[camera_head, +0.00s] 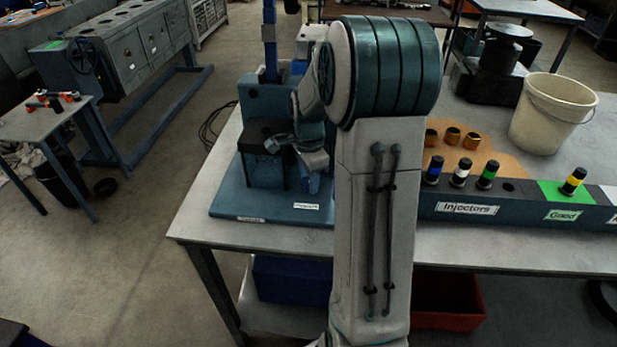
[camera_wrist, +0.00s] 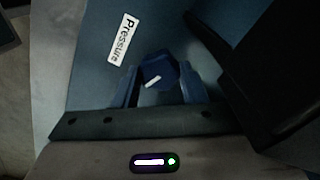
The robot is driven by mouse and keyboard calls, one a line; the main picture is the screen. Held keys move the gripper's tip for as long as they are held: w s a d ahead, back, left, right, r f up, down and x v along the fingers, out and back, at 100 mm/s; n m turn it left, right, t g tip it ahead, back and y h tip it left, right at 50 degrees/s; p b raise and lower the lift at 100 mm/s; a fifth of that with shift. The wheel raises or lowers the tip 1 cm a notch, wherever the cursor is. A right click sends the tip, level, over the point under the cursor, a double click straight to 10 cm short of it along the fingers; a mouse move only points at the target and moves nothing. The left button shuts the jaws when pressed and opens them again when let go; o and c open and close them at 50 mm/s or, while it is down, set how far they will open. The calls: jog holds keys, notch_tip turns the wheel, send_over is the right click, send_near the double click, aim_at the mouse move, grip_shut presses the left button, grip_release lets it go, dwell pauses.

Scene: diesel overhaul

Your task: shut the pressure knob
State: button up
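The pressure knob (camera_wrist: 158,72) is a dark blue, many-sided knob with a slanted white mark on top. It sits on a blue surface beside a white label reading "Pressure" (camera_wrist: 122,40). My gripper (camera_wrist: 158,84) has one blue finger on the left and one on the right of the knob in the wrist view. The fingers lie very close to its sides; whether they touch it cannot be told. In the head view my arm stands in front of the blue test stand (camera_head: 228,203), and I cannot make out the knob or fingertips there.
A dark block (camera_wrist: 262,75) rises at the right of the wrist view. On the table (camera_head: 195,225), right of my arm, are an injector rack (camera_head: 455,209), a white bucket (camera_head: 548,112) and brass-coloured cups (camera_head: 452,135).

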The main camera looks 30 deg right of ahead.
jog(key=shift+m, duration=0.4)
jog(key=shift+m+b, duration=0.55)
jog(key=shift+m, duration=0.35)
jog(key=m, duration=0.3)
jog(key=shift+m, duration=0.3)
jog(key=m+p, duration=0.1)
jog(key=m, duration=0.3)
jog(key=shift+r, duration=0.15)
jog(key=shift+m+p, duration=0.9)
jog(key=shift+m, duration=0.7)
jog(key=o, duration=1)
